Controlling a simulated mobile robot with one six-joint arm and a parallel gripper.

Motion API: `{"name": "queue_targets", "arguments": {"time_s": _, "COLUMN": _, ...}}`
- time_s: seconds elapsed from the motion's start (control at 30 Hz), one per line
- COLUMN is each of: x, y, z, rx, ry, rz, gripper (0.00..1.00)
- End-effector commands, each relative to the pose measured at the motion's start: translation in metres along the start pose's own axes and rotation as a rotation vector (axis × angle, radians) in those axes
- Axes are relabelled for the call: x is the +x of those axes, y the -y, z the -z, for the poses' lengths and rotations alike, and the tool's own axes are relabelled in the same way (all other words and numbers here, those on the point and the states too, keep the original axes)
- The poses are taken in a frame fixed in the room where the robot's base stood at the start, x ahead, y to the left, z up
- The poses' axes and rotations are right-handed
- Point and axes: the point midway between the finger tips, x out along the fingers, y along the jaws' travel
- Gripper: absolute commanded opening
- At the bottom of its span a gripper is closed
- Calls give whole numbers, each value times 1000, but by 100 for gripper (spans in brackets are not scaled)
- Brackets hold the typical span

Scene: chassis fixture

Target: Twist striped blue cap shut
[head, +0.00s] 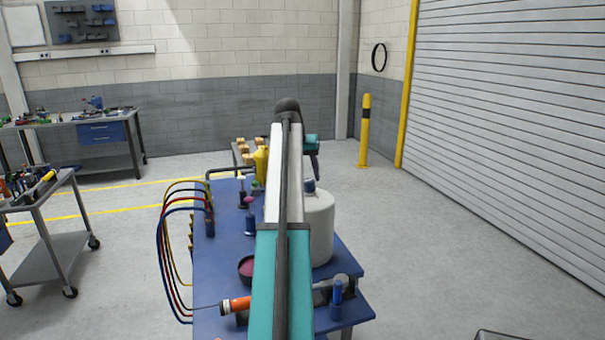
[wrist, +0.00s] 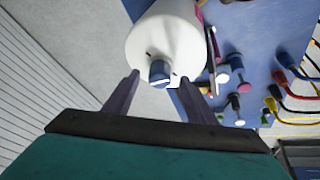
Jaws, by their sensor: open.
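The blue cap (head: 309,185) sits on top of a white rounded tank (head: 321,230) on the blue table. In the wrist view the cap (wrist: 159,71) shows a pale stripe, and the tank (wrist: 165,35) is behind it. My gripper (wrist: 159,80) is open, with one dark finger on each side of the cap in that view. Gaps show between the fingers and the cap, and I cannot tell how far the fingertips are from it in depth. In the head view my gripper (head: 315,170) is just above the cap, partly hidden by my arm.

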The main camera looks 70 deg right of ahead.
Motion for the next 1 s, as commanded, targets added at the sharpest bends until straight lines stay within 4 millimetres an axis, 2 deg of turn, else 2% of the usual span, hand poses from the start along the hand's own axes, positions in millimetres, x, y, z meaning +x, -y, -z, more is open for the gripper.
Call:
{"name": "queue_targets", "arguments": {"time_s": 0.1, "x": 17, "y": 0, "z": -1, "rx": 0, "ry": 0, "rz": 0, "gripper": 51}}
{"name": "queue_targets", "arguments": {"time_s": 0.4, "x": 43, "y": 0, "z": -1, "rx": 0, "ry": 1, "rz": 0, "gripper": 51}}
{"name": "queue_targets", "arguments": {"time_s": 0.87, "x": 47, "y": 0, "z": 0, "rx": 0, "ry": 0, "rz": 0, "gripper": 51}}
{"name": "queue_targets", "arguments": {"time_s": 1.0, "x": 47, "y": 0, "z": 0, "rx": 0, "ry": 0, "rz": 0, "gripper": 27}}
